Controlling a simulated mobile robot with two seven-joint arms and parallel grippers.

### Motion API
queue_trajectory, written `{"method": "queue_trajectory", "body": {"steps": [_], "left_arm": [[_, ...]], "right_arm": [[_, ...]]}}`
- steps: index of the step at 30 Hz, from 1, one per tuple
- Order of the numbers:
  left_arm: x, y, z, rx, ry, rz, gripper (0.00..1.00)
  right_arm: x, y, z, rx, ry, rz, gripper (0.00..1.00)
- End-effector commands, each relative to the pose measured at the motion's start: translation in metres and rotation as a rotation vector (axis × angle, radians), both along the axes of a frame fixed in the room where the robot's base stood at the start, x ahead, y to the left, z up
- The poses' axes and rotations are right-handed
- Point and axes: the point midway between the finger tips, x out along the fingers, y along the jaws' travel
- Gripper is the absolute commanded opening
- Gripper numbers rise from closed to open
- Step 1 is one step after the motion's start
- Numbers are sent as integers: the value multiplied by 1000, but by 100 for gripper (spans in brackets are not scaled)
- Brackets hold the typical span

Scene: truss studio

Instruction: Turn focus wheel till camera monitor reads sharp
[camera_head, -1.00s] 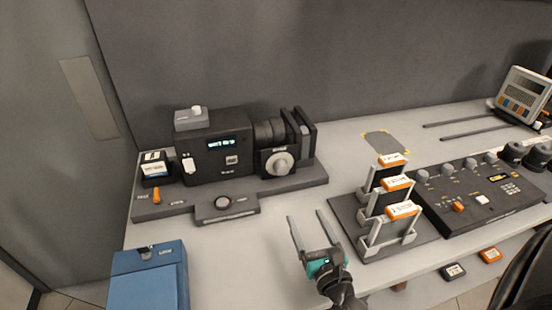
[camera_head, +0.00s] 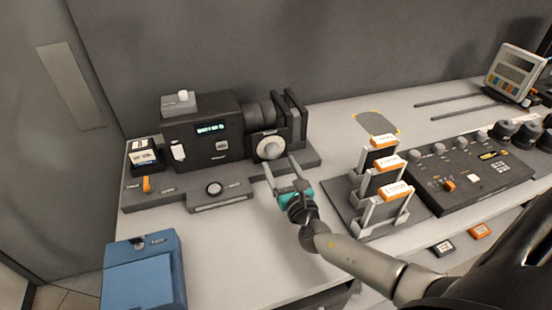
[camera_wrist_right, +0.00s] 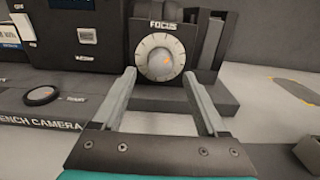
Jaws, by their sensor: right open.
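The bench camera (camera_head: 203,140) is a dark box on a grey base at the back left, with a lens at its right. The pale round focus wheel (camera_head: 270,147) is on a dark block under the word FOCUS; it also shows in the right wrist view (camera_wrist_right: 160,62). A small lit blue display (camera_head: 210,128) is on the camera body; its text is too small to read. My right gripper (camera_head: 281,168) is open and empty, just in front of and below the wheel, apart from it. In the right wrist view its fingers (camera_wrist_right: 158,85) point toward the wheel. My left gripper is not in view.
A blue box (camera_head: 143,275) stands at the front left. A rack with orange-topped cards (camera_head: 388,165) and a dark control panel (camera_head: 470,175) stand to the right. The table between the camera base and front edge is mostly clear.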

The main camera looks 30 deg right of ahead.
Motion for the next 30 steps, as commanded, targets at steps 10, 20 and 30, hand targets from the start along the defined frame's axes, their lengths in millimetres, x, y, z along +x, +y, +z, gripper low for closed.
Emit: {"method": "queue_trajectory", "body": {"steps": [10, 20, 30], "left_arm": [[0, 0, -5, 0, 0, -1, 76], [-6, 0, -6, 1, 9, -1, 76], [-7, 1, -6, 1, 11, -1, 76]], "right_arm": [[34, -8, 0, 0, -1, -1, 75], [36, -9, 0, 0, 1, 0, 75], [36, -9, 0, 0, 0, 0, 40]]}}
